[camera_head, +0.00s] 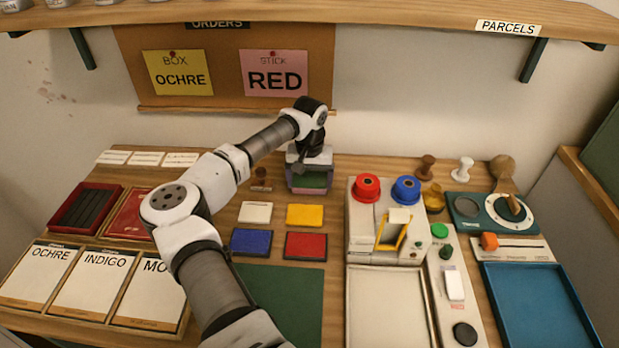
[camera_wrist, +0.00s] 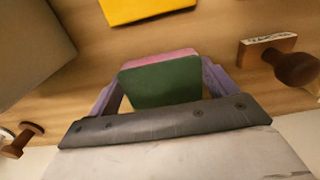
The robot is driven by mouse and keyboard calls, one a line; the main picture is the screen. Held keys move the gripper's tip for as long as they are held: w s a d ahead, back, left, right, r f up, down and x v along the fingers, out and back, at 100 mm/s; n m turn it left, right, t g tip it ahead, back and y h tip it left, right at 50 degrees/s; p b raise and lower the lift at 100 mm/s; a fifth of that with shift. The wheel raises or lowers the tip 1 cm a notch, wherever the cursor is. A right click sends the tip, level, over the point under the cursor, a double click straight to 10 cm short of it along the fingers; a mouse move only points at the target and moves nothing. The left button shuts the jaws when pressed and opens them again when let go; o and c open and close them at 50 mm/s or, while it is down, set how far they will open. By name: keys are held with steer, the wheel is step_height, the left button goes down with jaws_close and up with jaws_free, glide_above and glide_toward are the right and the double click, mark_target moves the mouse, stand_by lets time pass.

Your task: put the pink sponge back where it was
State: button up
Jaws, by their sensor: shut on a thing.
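The pink sponge (camera_wrist: 160,56) has a green face (camera_wrist: 160,84) and sits between the two purple fingers of my gripper (camera_wrist: 161,86) in the wrist view. The fingers are shut on its two sides. In the head view my gripper (camera_head: 310,178) is at the back middle of the table, in front of the wall, with the sponge's green face (camera_head: 311,180) showing between the fingers. The sponge is low, close to the table top; I cannot tell whether it touches the wood. My wrist hides part of the sponge from above.
A wooden stamp (camera_head: 261,179) stands just left of my gripper. Yellow (camera_head: 305,215), white (camera_head: 255,212), blue (camera_head: 251,242) and red (camera_head: 305,246) pads lie in front. The white device (camera_head: 362,238) with red and blue knobs stands to the right. Bare wood surrounds the sponge.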

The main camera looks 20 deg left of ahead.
mark_target(309, 182)
steer(key=shift+f, duration=0.15)
steer(key=o, duration=0.8)
steer(key=shift+r, duration=0.3)
step_height(309, 182, up, 12)
steer(key=b, duration=0.3)
steer(key=shift+f, duration=0.1)
